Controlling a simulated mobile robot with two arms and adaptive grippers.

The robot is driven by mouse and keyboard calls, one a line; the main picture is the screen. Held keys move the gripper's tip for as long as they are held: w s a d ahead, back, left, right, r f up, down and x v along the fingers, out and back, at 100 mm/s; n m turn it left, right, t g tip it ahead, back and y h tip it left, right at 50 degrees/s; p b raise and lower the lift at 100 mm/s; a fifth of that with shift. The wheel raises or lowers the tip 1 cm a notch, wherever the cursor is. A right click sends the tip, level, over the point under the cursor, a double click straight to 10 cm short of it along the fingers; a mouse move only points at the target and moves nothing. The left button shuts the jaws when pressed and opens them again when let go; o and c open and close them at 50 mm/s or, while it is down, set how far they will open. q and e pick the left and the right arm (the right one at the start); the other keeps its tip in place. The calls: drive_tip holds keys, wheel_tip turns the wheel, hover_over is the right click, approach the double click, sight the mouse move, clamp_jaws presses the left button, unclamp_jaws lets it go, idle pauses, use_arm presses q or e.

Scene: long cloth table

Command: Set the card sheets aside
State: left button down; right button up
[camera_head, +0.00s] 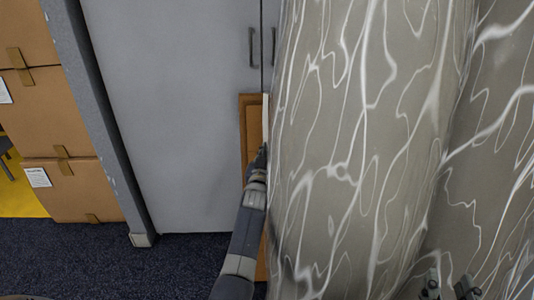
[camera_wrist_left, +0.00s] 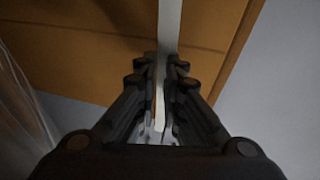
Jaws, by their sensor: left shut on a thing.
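Brown card sheets (camera_head: 249,135) stand upright against the grey cabinet, beside the marbled cloth. One sheet shows a pale, narrow edge (camera_head: 265,112). My left gripper (camera_head: 262,155) is at this edge, partly hidden by the cloth. In the left wrist view, the left gripper (camera_wrist_left: 160,75) is shut on the thin pale edge (camera_wrist_left: 169,25), with a broad brown sheet (camera_wrist_left: 80,45) behind it. The sheets' right side and how many there are stay hidden. My right gripper (camera_head: 450,290) shows at the bottom right edge, its two fingertips apart with nothing seen between them.
The marbled grey cloth (camera_head: 360,150) fills the right side and hangs close to my left gripper. A grey cabinet (camera_head: 180,120) with handles stands behind. Stacked cardboard boxes (camera_head: 75,190) are at the left. Dark carpet (camera_head: 120,265) is bare at the lower left.

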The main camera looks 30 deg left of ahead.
use_arm(q)
drive_tip(key=c, duration=1.7)
unclamp_jaws()
drive_tip(key=shift+d+r, duration=0.1)
drive_tip(key=shift+d, duration=0.05)
drive_tip(key=shift+v, duration=3.7)
drive_tip(key=shift+c, duration=0.4)
